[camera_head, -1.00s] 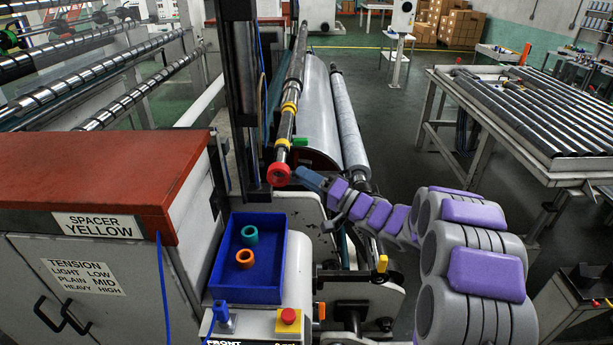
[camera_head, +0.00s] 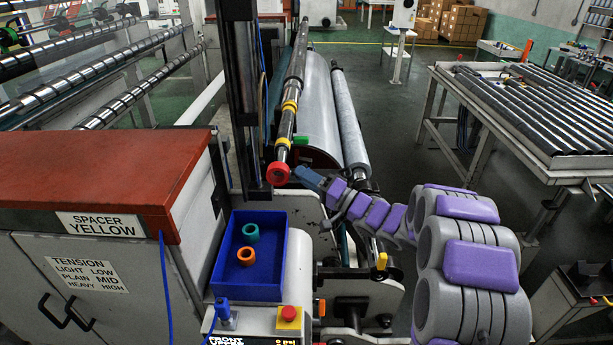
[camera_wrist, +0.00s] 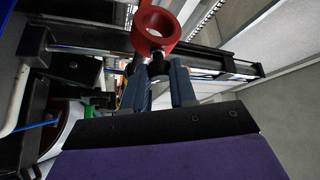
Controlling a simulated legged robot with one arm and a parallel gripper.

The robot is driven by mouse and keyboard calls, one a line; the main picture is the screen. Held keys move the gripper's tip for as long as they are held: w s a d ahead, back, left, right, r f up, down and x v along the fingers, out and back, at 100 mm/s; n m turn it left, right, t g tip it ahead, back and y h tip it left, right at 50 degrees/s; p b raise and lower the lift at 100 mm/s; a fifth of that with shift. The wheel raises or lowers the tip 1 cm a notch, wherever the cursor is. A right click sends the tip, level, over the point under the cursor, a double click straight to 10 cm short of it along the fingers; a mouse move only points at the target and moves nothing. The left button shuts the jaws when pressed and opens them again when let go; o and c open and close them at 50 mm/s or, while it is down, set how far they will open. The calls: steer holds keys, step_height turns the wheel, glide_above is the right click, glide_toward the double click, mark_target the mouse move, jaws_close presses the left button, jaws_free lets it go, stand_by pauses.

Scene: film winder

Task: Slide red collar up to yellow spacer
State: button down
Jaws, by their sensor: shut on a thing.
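The red collar (camera_head: 278,173) is at the near, lower end of the tilted metal shaft (camera_head: 296,66). Two yellow rings sit farther up this shaft. The nearer yellow ring (camera_head: 283,142) is a short way above the collar, with bare shaft between; the other yellow ring (camera_head: 290,107) is higher. My gripper (camera_head: 301,174) reaches in from the right, its blue fingers at the collar. In the wrist view the collar (camera_wrist: 157,27) stands at the fingertips, its open hole showing. My gripper (camera_wrist: 164,72) is shut on the collar; the exact contact is partly hidden.
A blue tray (camera_head: 282,270) holds a teal ring (camera_head: 250,233) and an orange ring (camera_head: 245,256). A sign (camera_head: 100,224) reads "SPACER YELLOW". A green piece (camera_head: 300,140) is right of the shaft. A large pale roll (camera_head: 317,105) lies beside it.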

steer(key=shift+w, duration=0.1)
steer(key=shift+w+d+p, duration=0.1)
steer(key=shift+w+p, duration=2.7)
steer(key=shift+p, duration=1.1)
steer(key=shift+w, duration=0.15)
steer(key=shift+w+p, duration=1.9)
steer(key=shift+w, duration=0.05)
steer(key=c, duration=0.8)
jaws_free()
